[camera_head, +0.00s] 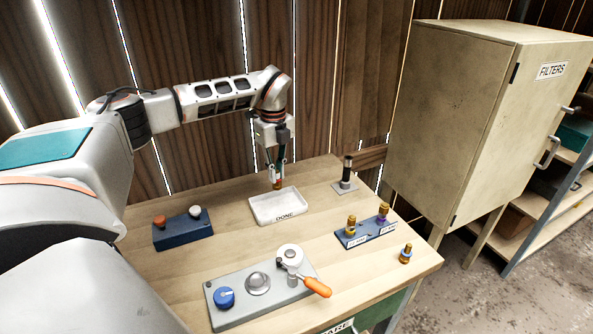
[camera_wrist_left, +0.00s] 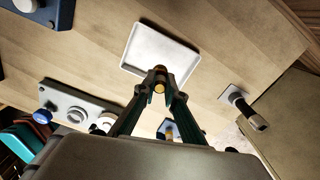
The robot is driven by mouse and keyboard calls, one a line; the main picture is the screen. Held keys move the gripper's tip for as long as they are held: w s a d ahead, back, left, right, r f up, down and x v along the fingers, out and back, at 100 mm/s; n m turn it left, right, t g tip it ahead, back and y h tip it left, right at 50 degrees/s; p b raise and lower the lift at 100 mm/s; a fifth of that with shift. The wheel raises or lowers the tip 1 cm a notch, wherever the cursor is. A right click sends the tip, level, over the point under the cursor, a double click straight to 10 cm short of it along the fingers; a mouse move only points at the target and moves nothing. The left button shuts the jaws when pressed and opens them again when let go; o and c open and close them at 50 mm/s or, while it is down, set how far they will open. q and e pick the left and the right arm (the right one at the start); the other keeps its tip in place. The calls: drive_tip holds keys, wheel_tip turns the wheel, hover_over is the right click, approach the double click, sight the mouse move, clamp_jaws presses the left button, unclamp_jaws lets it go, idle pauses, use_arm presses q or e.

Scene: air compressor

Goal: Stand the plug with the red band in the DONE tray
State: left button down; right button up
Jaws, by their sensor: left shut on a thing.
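My left gripper (camera_head: 277,172) points down over the back part of the white DONE tray (camera_head: 280,218). It is shut on a small brass plug (camera_head: 278,185) with a hint of red just below the fingertips. In the left wrist view the fingers (camera_wrist_left: 158,78) close around the plug (camera_wrist_left: 160,88), its round end showing. The tray (camera_wrist_left: 130,60) lies beyond it there. The plug appears upright and above the tray; I cannot tell the exact gap. My right gripper is not in view.
A blue rack (camera_head: 366,233) holds two brass plugs, and another brass plug (camera_head: 405,253) stands beside it. A black-topped post (camera_head: 347,172), a dark blue block (camera_head: 183,234) with two knobs, and a grey panel with an orange lever (camera_head: 317,286) surround the tray.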

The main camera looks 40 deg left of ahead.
sight(277, 189)
use_arm(q)
drive_tip(key=shift+f, duration=3.35)
drive_tip(key=shift+f, duration=0.65)
drive_tip(key=c, duration=2)
unclamp_jaws()
drive_tip(key=shift+r, duration=3.25)
